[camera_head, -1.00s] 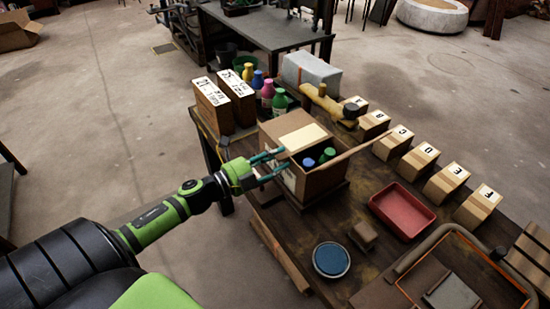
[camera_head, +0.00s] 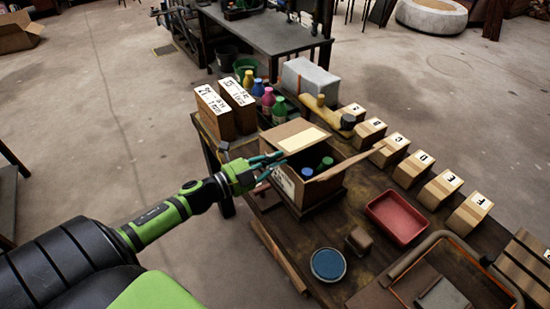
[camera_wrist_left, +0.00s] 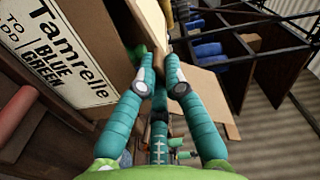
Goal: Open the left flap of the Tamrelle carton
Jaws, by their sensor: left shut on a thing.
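The Tamrelle carton (camera_head: 327,196) stands on the table with its top partly open. A blue-capped bottle (camera_head: 306,172) and a green-capped bottle (camera_head: 327,162) show inside. A rear flap with a cream label (camera_head: 305,139) and a long right flap (camera_head: 347,166) stick out. My left gripper (camera_head: 276,161) is at the carton's left upper edge, its teal fingers closed together. In the left wrist view the fingers (camera_wrist_left: 158,82) meet beside the printed carton side (camera_wrist_left: 62,52), shut on what looks like the left flap. The held part is mostly hidden. My right gripper is out of view.
Two labelled boxes (camera_head: 215,115) and several coloured bottles (camera_head: 268,99) stand behind the carton.

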